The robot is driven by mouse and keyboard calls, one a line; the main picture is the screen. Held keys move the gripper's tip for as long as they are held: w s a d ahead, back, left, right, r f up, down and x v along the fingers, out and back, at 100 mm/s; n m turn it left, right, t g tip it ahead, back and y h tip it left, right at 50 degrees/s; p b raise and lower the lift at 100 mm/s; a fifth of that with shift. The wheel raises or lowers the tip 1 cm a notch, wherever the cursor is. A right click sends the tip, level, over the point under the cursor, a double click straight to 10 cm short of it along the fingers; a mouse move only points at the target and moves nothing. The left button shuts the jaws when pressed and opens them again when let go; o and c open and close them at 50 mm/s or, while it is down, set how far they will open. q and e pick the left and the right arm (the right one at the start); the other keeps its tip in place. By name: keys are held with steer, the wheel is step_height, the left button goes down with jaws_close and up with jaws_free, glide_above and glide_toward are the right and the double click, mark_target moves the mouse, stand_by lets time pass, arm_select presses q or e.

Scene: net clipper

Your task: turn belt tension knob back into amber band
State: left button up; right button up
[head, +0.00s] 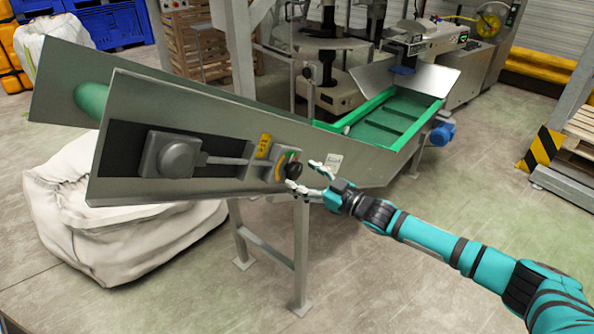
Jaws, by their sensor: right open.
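The belt tension knob (294,170) is black and sits on a small grey panel (265,166) on the side of the metal conveyor (230,126). A coloured arc (281,160) with green and amber parts shows beside the knob; the knob hides some of it. Which band the knob points to is too small to tell. My right gripper (304,175) comes in from the right. Its fingers are open, one above and one below, close to the knob's right side. I cannot tell whether they touch it. My left gripper is not in view.
A grey box (171,156) with a rod is on the conveyor side, left of the knob. A yellow label (264,144) is above the panel. A white bulk bag (70,215) lies below left. A support leg (301,245) stands beneath.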

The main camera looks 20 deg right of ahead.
steer(key=shift+x, duration=1.5)
steer(key=shift+c, duration=0.2)
steer(key=c, duration=1.1)
